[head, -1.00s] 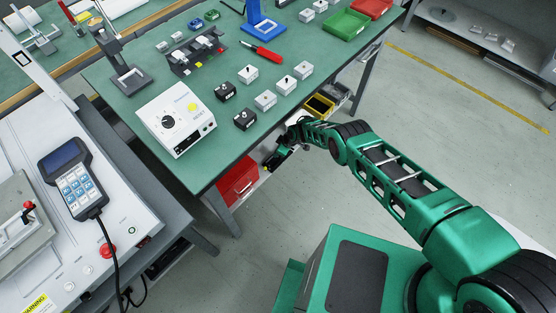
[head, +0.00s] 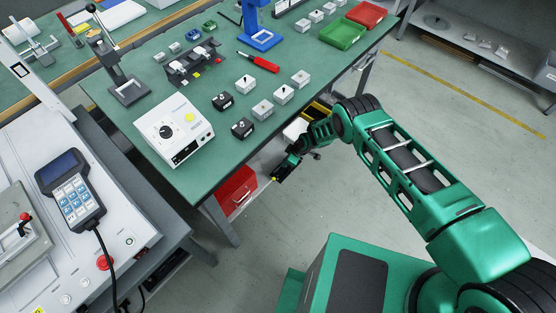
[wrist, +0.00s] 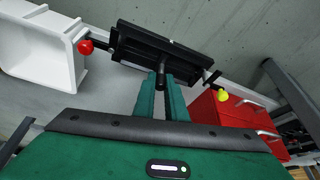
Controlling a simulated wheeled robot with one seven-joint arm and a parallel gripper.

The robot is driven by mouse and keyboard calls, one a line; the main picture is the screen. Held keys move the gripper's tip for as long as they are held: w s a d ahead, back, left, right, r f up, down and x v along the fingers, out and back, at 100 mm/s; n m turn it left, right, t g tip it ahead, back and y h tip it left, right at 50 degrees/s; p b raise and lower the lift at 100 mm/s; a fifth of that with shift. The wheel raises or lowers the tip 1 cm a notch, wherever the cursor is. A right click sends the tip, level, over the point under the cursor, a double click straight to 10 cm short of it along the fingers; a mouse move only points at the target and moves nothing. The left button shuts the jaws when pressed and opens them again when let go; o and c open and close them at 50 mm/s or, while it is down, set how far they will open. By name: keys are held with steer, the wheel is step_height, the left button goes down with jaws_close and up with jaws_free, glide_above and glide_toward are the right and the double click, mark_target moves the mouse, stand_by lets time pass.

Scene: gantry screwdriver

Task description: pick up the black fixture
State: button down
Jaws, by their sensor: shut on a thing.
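The black fixture (wrist: 165,45) is a dark flat plate with a red ball on one end and a yellow ball on the other. In the wrist view it lies across the tips of my gripper (wrist: 161,82), whose green fingers are shut on its small black stem. In the head view the fixture (head: 285,170) shows small and dark with a yellow dot, below the table's front edge. My gripper (head: 294,160) there is partly hidden by its small size and angle.
A red drawer box (head: 236,190) and a white bin (wrist: 45,45) sit on the shelf under the green table (head: 205,185), on either side of the fixture in the wrist view. A table leg (head: 220,225) stands nearby. Floor (head: 270,230) in front is clear.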

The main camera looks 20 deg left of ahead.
steer(key=s+d, duration=0.2)
steer(key=d, duration=1)
steer(key=w+d+r+m+t, duration=0.1)
steer(key=w+d+r+m, duration=0.2)
steer(key=d+r, duration=0.5)
steer(key=w+d+r+m+t+h, duration=0.1)
steer(key=w+d+r+m, duration=0.15)
steer(key=d+r, duration=0.55)
steer(key=w+d+r+m+t, duration=0.1)
steer(key=w+d+r+m, duration=0.25)
steer(key=r, duration=0.75)
steer(key=s+d+r+m+h, duration=0.1)
steer(key=s+d+r+m, duration=0.2)
steer(key=d+r, duration=0.5)
steer(key=s+d+r+m+h, duration=0.2)
steer(key=s+d+r+m, duration=0.2)
steer(key=d+r, duration=0.5)
step_height(320, 180, up, 2)
steer(key=shift+s+d+r+m+t+h, duration=0.2)
steer(key=shift+s+m+t+h, duration=0.15)
steer(key=shift+s, duration=0.7)
steer(key=shift+w+a+r, duration=0.1)
steer(key=shift+a, duration=0.05)
